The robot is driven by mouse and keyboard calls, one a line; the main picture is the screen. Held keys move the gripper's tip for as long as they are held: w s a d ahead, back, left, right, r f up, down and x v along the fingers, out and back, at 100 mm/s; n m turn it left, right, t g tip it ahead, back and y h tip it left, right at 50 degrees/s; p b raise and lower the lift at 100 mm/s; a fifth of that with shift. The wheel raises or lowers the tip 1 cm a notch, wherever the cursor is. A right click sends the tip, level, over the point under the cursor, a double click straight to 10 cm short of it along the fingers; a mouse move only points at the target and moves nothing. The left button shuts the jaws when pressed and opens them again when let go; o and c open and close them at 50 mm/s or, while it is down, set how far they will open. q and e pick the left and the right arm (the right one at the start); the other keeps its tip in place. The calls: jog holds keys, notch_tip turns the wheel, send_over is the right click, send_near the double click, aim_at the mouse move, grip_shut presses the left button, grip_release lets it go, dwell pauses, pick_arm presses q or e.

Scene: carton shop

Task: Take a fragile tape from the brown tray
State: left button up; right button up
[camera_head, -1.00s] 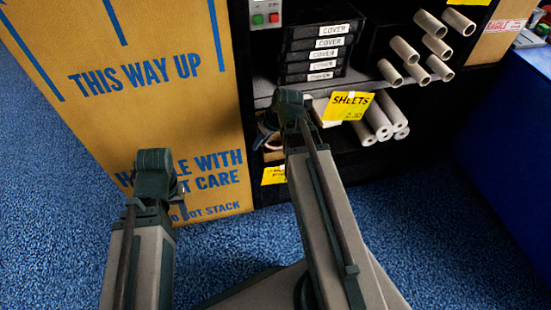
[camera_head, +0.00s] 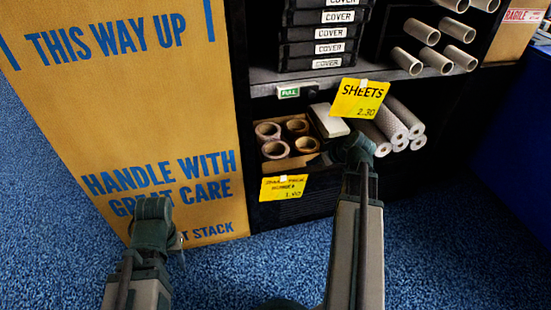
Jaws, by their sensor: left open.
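The brown tray (camera_head: 284,167) stands on the lower shelf of the black unit, with several brown tape rolls standing in it. One tape roll (camera_head: 276,149) is at the front left, another (camera_head: 267,131) behind it. I cannot read any print on the rolls. My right gripper (camera_head: 340,158) is by the right end of the tray, mostly hidden by its own wrist; its jaws cannot be made out. My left gripper (camera_head: 176,249) is low in front of the big carton, well left of the tray, largely hidden behind its wrist; it is open and nothing shows in it.
A large tan carton (camera_head: 120,110) stands left of the tray. A yellow price tag (camera_head: 283,188) hangs below the tray, and a yellow SHEETS tag (camera_head: 358,99) hangs above right. White rolls (camera_head: 398,120) lie to the right. The upper shelf edge (camera_head: 300,86) overhangs the tray.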

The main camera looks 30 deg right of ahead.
send_near(286, 145)
jog(key=f, duration=0.1)
jog(key=w+f, duration=0.1)
jog(key=f, duration=0.1)
jog(key=shift+w+a+f, duration=0.1)
jog(key=shift+w+a, duration=0.05)
jog(key=shift+w, duration=0.3)
jog(key=b+x, duration=0.2)
jog(key=x, duration=0.1)
jog(key=b+x, duration=0.2)
jog(key=shift+w+a+f, duration=0.1)
jog(key=shift+w, duration=0.4)
grip_shut()
